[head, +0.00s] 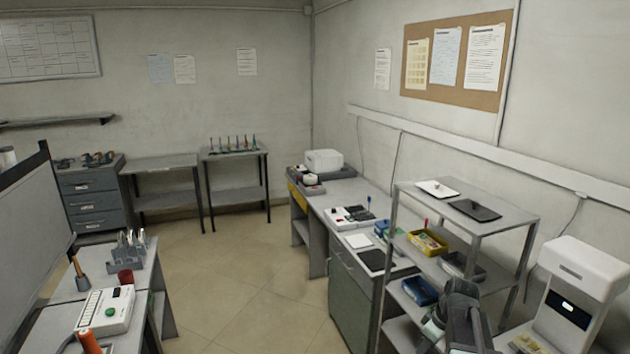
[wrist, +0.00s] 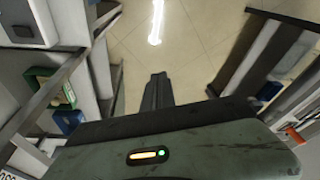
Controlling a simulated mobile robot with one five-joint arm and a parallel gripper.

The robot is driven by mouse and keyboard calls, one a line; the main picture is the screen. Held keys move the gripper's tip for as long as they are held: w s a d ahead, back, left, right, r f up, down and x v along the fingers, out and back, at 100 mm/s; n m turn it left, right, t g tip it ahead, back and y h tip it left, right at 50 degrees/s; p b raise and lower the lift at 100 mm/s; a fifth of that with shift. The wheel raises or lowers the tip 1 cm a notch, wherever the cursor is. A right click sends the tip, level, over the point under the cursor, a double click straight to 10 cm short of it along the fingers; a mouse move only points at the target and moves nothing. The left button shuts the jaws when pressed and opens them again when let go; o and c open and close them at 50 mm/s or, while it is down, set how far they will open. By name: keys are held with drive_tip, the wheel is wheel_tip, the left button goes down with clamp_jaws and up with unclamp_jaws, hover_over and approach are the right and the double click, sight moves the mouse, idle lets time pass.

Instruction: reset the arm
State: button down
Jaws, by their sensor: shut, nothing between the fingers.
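My arm (head: 462,318) shows at the bottom right in the head view, folded and in front of the grey shelf rack. In the wrist view my gripper (wrist: 158,80) is in the upper middle, with its dark fingers together and nothing between them. It points out over the tiled floor. In the head view I cannot make out the fingertips clearly.
The grey shelf rack (head: 490,228) stands close by my arm, with trays and bins on it. A white machine (head: 585,290) is to its right. A workbench (head: 70,318) is at the left. The tiled floor (head: 235,290) between is clear.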

drive_tip(key=s+a+f+m+h, duration=0.1)
drive_tip(key=s+a+m, duration=0.3)
drive_tip(key=a, duration=0.4)
drive_tip(key=s+a+f+m+g+h+b, duration=0.1)
drive_tip(key=s+a+m, duration=0.3)
drive_tip(key=a, duration=0.4)
drive_tip(key=shift+s+f+g, duration=0.15)
drive_tip(key=shift+s+g, duration=0.15)
drive_tip(key=c, duration=1.3)
unclamp_jaws()
drive_tip(key=shift+c, duration=0.5)
